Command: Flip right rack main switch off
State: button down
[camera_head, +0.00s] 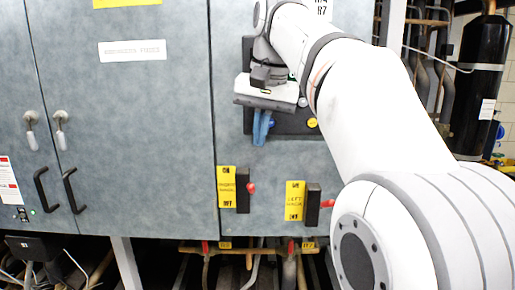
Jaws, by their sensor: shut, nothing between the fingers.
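Two switches sit low on the grey cabinet, each a black box with a red-tipped lever and a yellow label. The left-hand switch (243,190) has its label (227,187) beside it; the label's middle word is too blurred to read surely. The right-hand switch (313,205) has a label (295,201) whose middle word looks like LEFT. Both red knobs stick out to the right at about mid-height of their boxes. My gripper (262,140) is shut and empty, its blue fingers pointing down above the left-hand switch, apart from both switches.
A dark control panel (290,125) with a yellow button (312,123) lies behind my gripper, partly hidden by it. Cabinet doors with black handles (71,191) are at left. Pipes (290,270) run below the cabinet. A black cylinder (482,85) stands at right.

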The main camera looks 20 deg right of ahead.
aim_at(251, 189)
jog(key=x, duration=0.8)
jog(key=shift+f, duration=0.4)
jog(key=shift+s+f+t+b, duration=0.2)
jog(key=shift+t+b, duration=0.1)
jog(key=shift+b, duration=0.55)
